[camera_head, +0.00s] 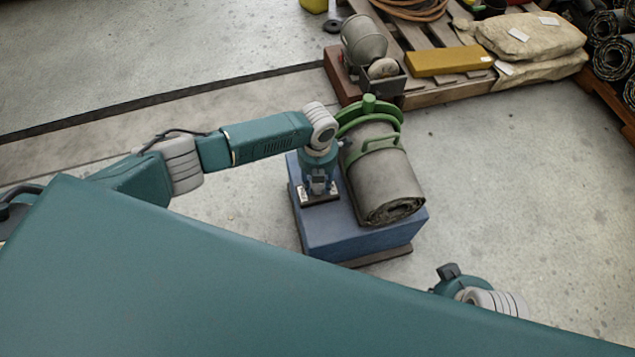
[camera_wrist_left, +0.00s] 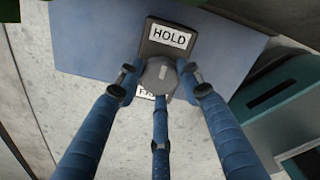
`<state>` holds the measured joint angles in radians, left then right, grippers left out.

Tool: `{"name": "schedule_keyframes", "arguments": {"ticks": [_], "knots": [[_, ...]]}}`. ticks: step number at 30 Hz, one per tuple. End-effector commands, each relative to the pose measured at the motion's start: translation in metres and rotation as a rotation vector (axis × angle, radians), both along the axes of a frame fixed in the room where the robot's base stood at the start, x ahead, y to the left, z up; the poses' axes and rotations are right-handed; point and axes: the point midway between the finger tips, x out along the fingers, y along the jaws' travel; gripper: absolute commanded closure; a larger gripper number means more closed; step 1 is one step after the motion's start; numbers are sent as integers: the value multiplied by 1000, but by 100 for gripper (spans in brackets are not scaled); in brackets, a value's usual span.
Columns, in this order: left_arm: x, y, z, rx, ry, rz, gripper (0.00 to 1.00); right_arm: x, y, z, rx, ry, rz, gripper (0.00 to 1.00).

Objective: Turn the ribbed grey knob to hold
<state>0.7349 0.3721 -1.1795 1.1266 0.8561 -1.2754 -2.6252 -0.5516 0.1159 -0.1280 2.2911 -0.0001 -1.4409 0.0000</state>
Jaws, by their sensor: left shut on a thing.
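The grey knob (camera_wrist_left: 157,76) sits on a dark plate (camera_wrist_left: 151,50) on the blue box (camera_head: 350,240). The plate has a HOLD label (camera_wrist_left: 168,36) above the knob and a second label (camera_wrist_left: 145,95) below, mostly hidden. A short pale mark shows on the knob's face; which label it points to is hard to tell. My left gripper (camera_head: 319,187) points down over the plate, its blue fingers (camera_wrist_left: 158,82) closed around the knob. In the head view the gripper hides the knob.
A grey rolled sheet (camera_head: 385,185) with a green clamp band (camera_head: 380,145) lies on the box just right of my left gripper. A pallet (camera_head: 450,95) with a yellow block (camera_head: 448,61) and sacks stands behind. Bare floor lies right of the box.

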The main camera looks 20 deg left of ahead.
Motion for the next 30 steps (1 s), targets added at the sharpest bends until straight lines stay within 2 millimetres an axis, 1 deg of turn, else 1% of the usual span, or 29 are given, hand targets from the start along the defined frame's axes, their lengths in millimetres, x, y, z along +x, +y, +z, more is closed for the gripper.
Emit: {"name": "schedule_keyframes", "arguments": {"ticks": [7, 19, 20, 21, 22, 30], "knots": [[0, 0, 0, 0, 0, -47, 90, -1, 0, 5, 0, -3, -1, 100], [0, 0, 0, 0, 0, -54, 90, 0, 0, 6, 0, -5, -1, 100], [0, 0, 0, 0, 0, -54, 60, 0, 0, 6, 0, -5, -1, 100], [0, 0, 0, 0, 0, -54, 52, 0, 0, 6, 0, -4, -1, 100], [0, 0, 0, 0, 0, -53, 46, 0, 0, 6, 0, -4, -1, 100], [0, 0, 0, 0, 0, -52, 45, -2, 0, 4, 0, 2, 0, 100]]}}
